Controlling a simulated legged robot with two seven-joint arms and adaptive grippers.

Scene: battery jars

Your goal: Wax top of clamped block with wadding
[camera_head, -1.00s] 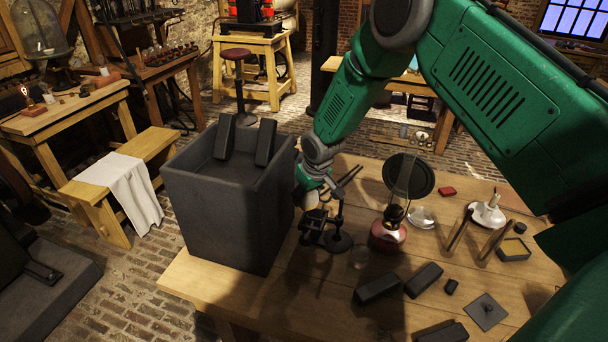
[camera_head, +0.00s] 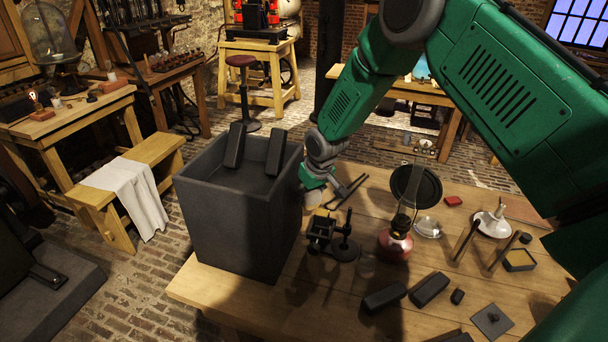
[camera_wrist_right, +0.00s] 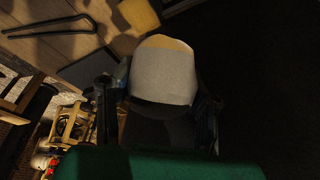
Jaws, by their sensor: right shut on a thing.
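My right gripper (camera_head: 312,190) hangs beside the dark box, just behind the clamp. In the right wrist view its dark fingers (camera_wrist_right: 158,112) are shut on the wadding (camera_wrist_right: 163,76), a pale rounded pad with a tan-yellow far edge. The small dark clamp (camera_head: 330,240) stands on the table and holds a block (camera_head: 322,212) whose top looks yellowish. In the right wrist view a yellowish piece (camera_wrist_right: 138,14), probably this block, lies beyond the wadding, apart from it. An open square tin (camera_head: 519,259) with yellow content sits at the right. My left gripper is not in view.
The tall dark box (camera_head: 240,225) stands close on the left of the clamp. A red lamp (camera_head: 395,243) with a dark disc (camera_head: 416,187) stands to the right. Dark tongs (camera_head: 346,190) lie behind the clamp. Dark blocks (camera_head: 384,297) lie in front.

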